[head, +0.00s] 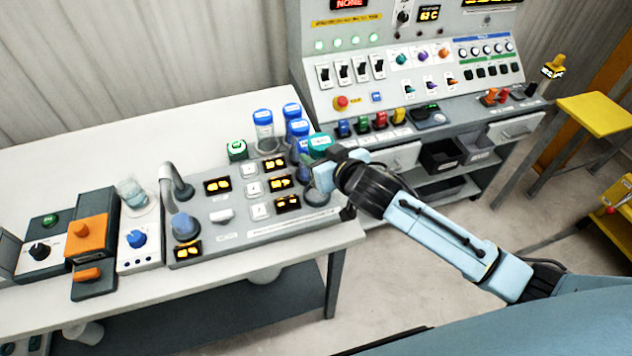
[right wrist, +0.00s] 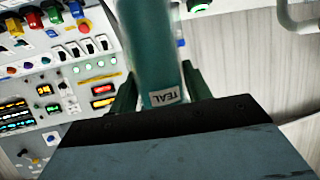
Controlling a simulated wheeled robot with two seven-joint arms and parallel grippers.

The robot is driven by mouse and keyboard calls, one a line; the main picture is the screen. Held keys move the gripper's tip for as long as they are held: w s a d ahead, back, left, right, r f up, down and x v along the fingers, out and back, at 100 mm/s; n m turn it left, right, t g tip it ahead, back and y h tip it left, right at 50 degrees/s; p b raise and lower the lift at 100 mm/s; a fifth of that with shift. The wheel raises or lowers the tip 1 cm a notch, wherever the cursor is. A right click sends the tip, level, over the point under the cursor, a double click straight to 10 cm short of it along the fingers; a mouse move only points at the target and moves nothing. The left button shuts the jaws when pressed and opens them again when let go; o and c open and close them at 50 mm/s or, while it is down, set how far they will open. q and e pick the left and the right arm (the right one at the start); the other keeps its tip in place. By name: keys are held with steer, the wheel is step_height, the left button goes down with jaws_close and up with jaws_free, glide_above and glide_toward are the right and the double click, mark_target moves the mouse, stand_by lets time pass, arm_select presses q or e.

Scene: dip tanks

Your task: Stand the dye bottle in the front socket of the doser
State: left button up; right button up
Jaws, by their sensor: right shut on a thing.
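The dye bottle, teal with a TEAL label, shows in the right wrist view (right wrist: 150,45). In the head view its teal cap (head: 320,145) shows at the right end of the doser (head: 235,212), a grey panel with orange displays. My right gripper (head: 324,172) is shut on the bottle over the doser's right edge; it also shows in the right wrist view (right wrist: 158,95). A round dark socket (head: 318,197) shows just below the gripper, partly hidden. I cannot tell whether the bottle's base touches it. My left gripper is not in view.
Blue-capped bottles (head: 263,118) and a green-capped one (head: 237,150) stand behind the doser. A curved pipe (head: 176,180) rises at its left. A beaker (head: 131,192) and an orange device (head: 87,238) are farther left. A control console (head: 410,70) stands behind right.

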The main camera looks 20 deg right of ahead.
steer(key=shift+w+a+r+y+p, duration=0.1)
steer(key=shift+w+r+y+p, duration=0.3)
steer(key=shift+w+r, duration=0.45)
step_height(320, 180, down, 10)
steer(key=shift+w+f+b, duration=0.1)
steer(key=shift+w+b, duration=0.05)
steer(key=shift+b, duration=0.35)
steer(key=shift+f, duration=0.1)
steer(key=o, duration=1.1)
